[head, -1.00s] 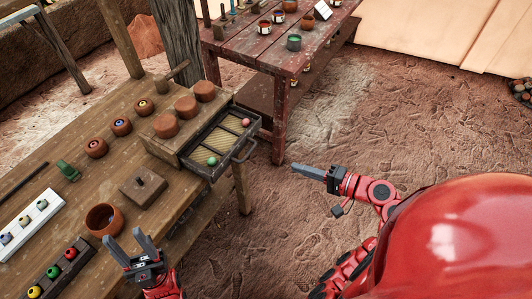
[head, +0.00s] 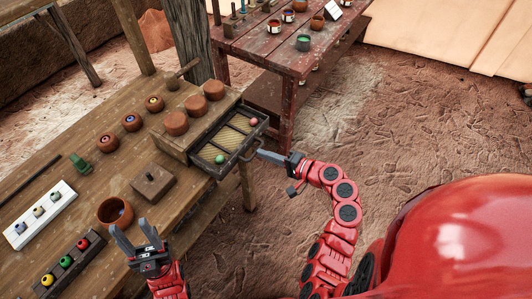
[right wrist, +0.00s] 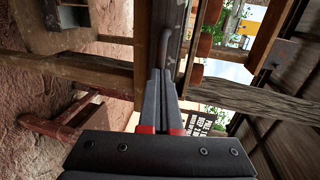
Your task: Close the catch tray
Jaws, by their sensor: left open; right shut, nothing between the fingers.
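The catch tray (head: 222,176) is a dark-framed drawer standing out from the front of a wooden box (head: 168,143). A green ball (head: 220,160) lies near its left end and a pink ball (head: 253,121) near its right end. My right gripper (head: 260,153) is shut and empty, its tips close by the tray's front handle. In the right wrist view the shut fingers (right wrist: 163,75) point at the curved handle (right wrist: 166,45); whether they touch is unclear. My left gripper (head: 131,227) is open and empty over the near part of the table, beside a clay bowl (head: 115,211).
Clay discs (head: 176,123) sit on the box top. The table (head: 100,185) also bears small pots, a lidded block (head: 153,181), a white rack (head: 40,216) and a dark rack of coloured balls (head: 67,262). A red table (head: 270,45) stands behind. The ground at right is clear.

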